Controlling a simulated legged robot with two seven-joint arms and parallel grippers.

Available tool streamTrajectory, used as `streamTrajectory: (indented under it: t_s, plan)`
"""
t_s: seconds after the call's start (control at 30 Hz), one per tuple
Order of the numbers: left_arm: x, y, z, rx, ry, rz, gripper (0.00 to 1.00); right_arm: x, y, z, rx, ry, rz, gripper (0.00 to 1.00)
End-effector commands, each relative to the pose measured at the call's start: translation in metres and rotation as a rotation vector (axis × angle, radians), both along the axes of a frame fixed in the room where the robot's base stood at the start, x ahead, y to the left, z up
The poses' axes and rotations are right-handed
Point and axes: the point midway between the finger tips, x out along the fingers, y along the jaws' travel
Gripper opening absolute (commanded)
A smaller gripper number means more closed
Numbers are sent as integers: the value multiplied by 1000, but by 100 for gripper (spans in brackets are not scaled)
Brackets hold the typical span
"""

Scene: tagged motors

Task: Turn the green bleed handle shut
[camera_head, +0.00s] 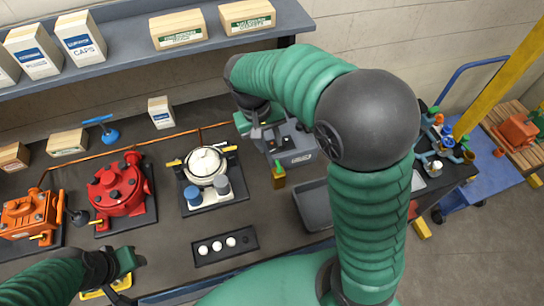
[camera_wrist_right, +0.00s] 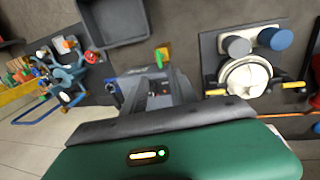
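A small green piece with a yellow-orange part (camera_head: 279,181) stands on the bench, just in front of a grey unit (camera_head: 296,152). It looks like the green handle; how far it is turned is too small to tell. It also shows in the right wrist view (camera_wrist_right: 162,55), beyond my fingers. My right gripper (camera_head: 264,137) hangs over the grey unit, behind and left of the green piece and apart from it. Its fingers look parted and empty in the right wrist view (camera_wrist_right: 157,84). My left gripper (camera_head: 120,265) is at the lower left, its fingers unclear.
A white round-topped motor (camera_head: 206,162), a red motor (camera_head: 118,192) and an orange motor (camera_head: 28,216) stand to the left. A grey tray (camera_head: 314,206) lies right of the green piece. A plate with white discs (camera_head: 225,243) lies in front.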

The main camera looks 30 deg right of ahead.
Motion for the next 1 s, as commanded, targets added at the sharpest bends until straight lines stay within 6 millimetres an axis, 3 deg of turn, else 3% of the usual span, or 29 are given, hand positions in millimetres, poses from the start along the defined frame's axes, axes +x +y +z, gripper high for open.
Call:
streamTrajectory:
  t_s: [0.3, 0.5, 0.87, 1.0]
  plan:
    - [0, 0, 12, 0, -1, 0, 47, -1, -15, -84, -2, 13, -1, 34]
    - [0, 0, 16, 0, -1, 0, 47, -3, -22, -120, -2, 7, 0, 34]
    - [0, 0, 16, 0, -1, 0, 47, -2, -24, -131, -2, 5, 0, 34]
    - [0, 0, 16, 0, -1, 0, 47, -2, -24, -131, -2, 5, 0, 17]
